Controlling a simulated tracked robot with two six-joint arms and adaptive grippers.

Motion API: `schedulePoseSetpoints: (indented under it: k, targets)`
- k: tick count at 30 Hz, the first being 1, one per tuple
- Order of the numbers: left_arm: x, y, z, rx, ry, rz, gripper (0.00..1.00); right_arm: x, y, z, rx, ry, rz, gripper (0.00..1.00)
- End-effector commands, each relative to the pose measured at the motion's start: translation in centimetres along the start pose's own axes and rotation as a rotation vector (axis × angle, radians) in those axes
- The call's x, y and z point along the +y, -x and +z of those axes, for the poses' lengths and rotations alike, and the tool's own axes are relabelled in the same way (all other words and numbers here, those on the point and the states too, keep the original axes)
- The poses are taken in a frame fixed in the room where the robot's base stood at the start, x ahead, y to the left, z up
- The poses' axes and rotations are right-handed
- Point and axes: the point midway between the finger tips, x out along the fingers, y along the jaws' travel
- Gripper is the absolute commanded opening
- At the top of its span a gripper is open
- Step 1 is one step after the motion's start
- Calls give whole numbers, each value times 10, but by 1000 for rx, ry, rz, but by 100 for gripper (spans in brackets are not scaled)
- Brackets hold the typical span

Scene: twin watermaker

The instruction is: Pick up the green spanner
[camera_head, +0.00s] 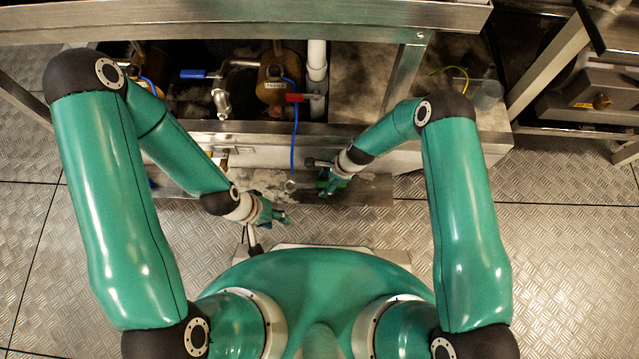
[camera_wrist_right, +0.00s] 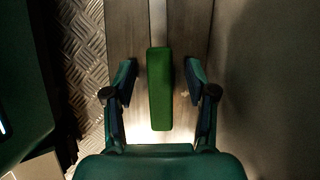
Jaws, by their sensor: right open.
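The green spanner (camera_wrist_right: 159,95) shows in the right wrist view as a long green handle with a pale metal shaft beyond it. Its metal end (camera_head: 291,185) shows in the head view on a low grey ledge; the handle is mostly hidden there by my right gripper (camera_head: 327,180). In the right wrist view my right gripper (camera_wrist_right: 160,78) is open, one finger on each side of the handle, with a gap on both sides. My left gripper (camera_head: 279,215) is lower left of the spanner, apart from it; its finger opening is too small to judge.
A steel bench frame (camera_head: 400,80) stands above the ledge (camera_head: 365,192). Under it are a blue-handled valve (camera_head: 193,74), a red-handled valve (camera_head: 294,98), a white pipe (camera_head: 317,62) and a hanging blue cable (camera_head: 294,140). Chequered metal floor (camera_head: 560,240) lies open at right.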

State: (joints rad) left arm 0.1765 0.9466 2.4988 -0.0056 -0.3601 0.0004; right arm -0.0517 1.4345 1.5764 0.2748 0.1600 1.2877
Motion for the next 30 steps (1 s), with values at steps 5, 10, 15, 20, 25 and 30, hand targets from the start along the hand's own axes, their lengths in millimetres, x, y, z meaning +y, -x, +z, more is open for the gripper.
schedulePoseSetpoints:
  k: [5,10,15,20,25,30]
  targets:
    - [-1,-2,0,0,0,0,40,0,-3,-1,0,0,0,55]
    - [-1,-2,0,0,0,0,40,0,-2,-1,0,1,1,26]
    - [-1,-2,0,0,0,0,40,0,-3,-1,0,1,1,0]
    - [-1,-2,0,0,0,0,40,1,-4,-1,1,1,1,0]
    - [-1,-3,0,0,0,0,40,0,-4,-1,1,1,0,0]
    - [-1,-2,0,0,0,0,40,1,-4,-1,1,1,0,0]
